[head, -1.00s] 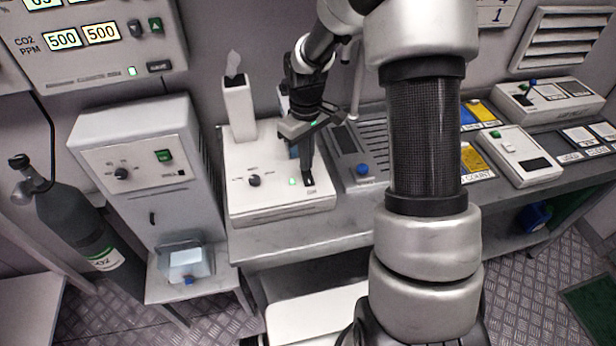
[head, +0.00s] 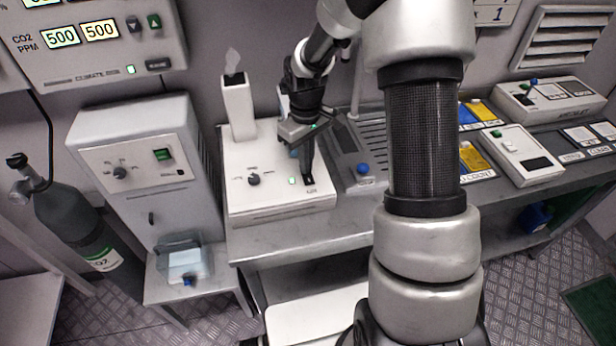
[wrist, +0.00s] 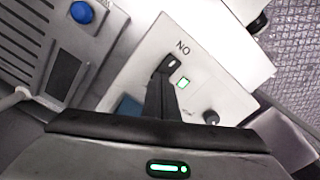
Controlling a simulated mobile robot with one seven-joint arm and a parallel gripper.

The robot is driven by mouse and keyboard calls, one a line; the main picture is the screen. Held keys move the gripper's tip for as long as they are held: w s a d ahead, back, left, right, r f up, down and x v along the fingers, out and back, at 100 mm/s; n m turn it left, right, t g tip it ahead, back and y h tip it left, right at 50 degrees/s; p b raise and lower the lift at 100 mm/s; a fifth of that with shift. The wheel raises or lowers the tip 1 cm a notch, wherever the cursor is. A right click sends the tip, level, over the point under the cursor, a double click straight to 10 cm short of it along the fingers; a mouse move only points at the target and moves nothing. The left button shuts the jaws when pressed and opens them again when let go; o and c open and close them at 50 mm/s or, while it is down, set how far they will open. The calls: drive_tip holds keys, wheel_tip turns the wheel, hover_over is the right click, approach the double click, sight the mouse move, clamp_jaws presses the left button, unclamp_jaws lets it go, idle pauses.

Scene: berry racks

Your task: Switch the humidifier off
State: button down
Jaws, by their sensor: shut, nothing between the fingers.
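The humidifier is a white box (head: 270,208) on the bench, with a chimney (head: 238,108) giving off a wisp of mist. Its front has a dark knob (head: 253,180) and a lit green lamp (head: 292,181); these also show in the wrist view as the knob (wrist: 211,117) and the lamp (wrist: 183,82). My gripper (head: 308,181) is shut and empty, pointing down at the panel just right of the lamp. In the wrist view its fingertips (wrist: 168,66) are beside the lamp, by the upside-down "ON" lettering. They cover the switch area; I cannot tell whether they touch it.
Left of the humidifier stands a grey cabinet (head: 137,130) with a green switch, and a gas cylinder (head: 80,225). Right of it is a grey device with a blue button (head: 363,169). A white device (head: 515,155) and several labelled trays lie farther right.

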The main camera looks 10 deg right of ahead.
wheel_tip(320, 180, up, 7)
drive_tip(key=p, duration=0.5)
idle(0.5)
drive_tip(key=shift+f, duration=0.1)
drive_tip(key=s+r+m+t+p, duration=0.1)
drive_tip(key=s+r, duration=0.3)
drive_tip(key=r, duration=0.5)
drive_tip(key=s+r+m+t+p, duration=0.1)
drive_tip(key=s+r, duration=0.3)
drive_tip(key=r, duration=0.5)
drive_tip(key=s+r+m+t+p, duration=0.1)
drive_tip(key=s+r+m, duration=0.1)
drive_tip(key=s+r, duration=0.2)
drive_tip(key=s+r+m+t+p, duration=0.1)
drive_tip(key=s+r, duration=0.4)
drive_tip(key=s, duration=0.6)
drive_tip(key=shift+r+m+t, duration=0.3)
drive_tip(key=shift+m+t, duration=0.2)
drive_tip(key=shift+t, duration=0.3)
